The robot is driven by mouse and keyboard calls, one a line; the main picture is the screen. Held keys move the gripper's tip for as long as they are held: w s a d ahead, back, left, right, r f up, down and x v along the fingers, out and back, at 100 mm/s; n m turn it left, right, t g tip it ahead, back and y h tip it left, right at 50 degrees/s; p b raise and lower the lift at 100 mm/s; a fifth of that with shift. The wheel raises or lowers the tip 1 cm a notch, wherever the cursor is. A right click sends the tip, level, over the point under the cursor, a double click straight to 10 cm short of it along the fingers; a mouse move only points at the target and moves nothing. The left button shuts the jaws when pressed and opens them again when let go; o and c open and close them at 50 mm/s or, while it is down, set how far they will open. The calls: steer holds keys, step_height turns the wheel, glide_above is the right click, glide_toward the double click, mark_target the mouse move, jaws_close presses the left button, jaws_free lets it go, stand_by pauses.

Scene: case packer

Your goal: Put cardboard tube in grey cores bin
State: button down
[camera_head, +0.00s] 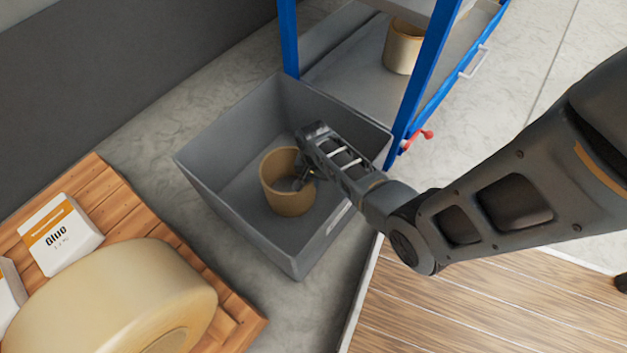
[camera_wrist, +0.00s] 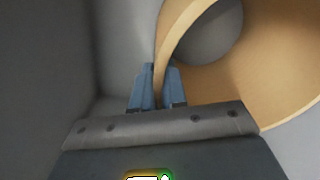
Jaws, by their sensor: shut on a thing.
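The cardboard tube (camera_head: 287,196) is a short, wide tan ring inside the grey cores bin (camera_head: 232,218), seen in the head view. My gripper (camera_head: 303,180) reaches down into the bin and is shut on the tube's wall. In the wrist view the two bluish fingers (camera_wrist: 158,88) pinch the rim of the tube (camera_wrist: 265,75), one finger on each side of the wall. The tube's hollow shows to the right of the fingers. I cannot tell whether the tube's underside touches the bin floor.
A blue-framed rack (camera_head: 412,80) stands behind the bin, with another tan tube (camera_head: 403,47) on its shelf. At the left a wooden pallet (camera_head: 112,193) bears a large tan roll (camera_head: 120,295) and a white glue box (camera_head: 62,233). A wooden surface (camera_head: 470,310) lies at front right.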

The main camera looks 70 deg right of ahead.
steer(key=c, duration=1.6)
jaws_free()
steer(key=shift+f, duration=0.1)
steer(key=o, duration=0.4)
steer(key=shift+o, duration=0.2)
step_height(320, 180, up, 12)
steer(key=p, duration=0.6)
